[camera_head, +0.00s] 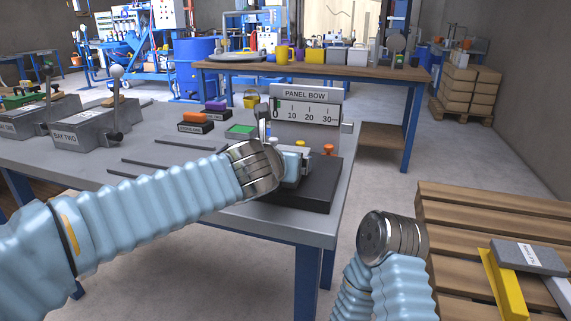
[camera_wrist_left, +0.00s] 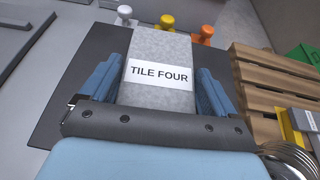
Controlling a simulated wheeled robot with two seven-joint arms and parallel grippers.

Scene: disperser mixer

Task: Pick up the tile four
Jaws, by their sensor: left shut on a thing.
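Tile four is a grey block with a white label reading TILE FOUR (camera_wrist_left: 160,74), in the middle of the left wrist view. My left gripper (camera_wrist_left: 158,85) has its blue fingers on both sides of the tile and is shut on it. In the head view my left gripper (camera_head: 292,164) is over the black base (camera_head: 310,195) of the panel bow gauge (camera_head: 306,105), and hides most of the tile. I cannot tell whether the tile touches the base. My right wrist (camera_head: 390,236) is in front of the wooden pallet; its fingers do not show clearly.
White, yellow and orange knobs (camera_head: 328,149) stand by the gauge. Grey boxes with levers (camera_head: 88,128) and small labelled blocks (camera_head: 196,123) are on the grey table (camera_head: 70,163). The pallet (camera_head: 460,215) at right holds a yellow bar (camera_head: 500,285) and a dark tile (camera_head: 528,257).

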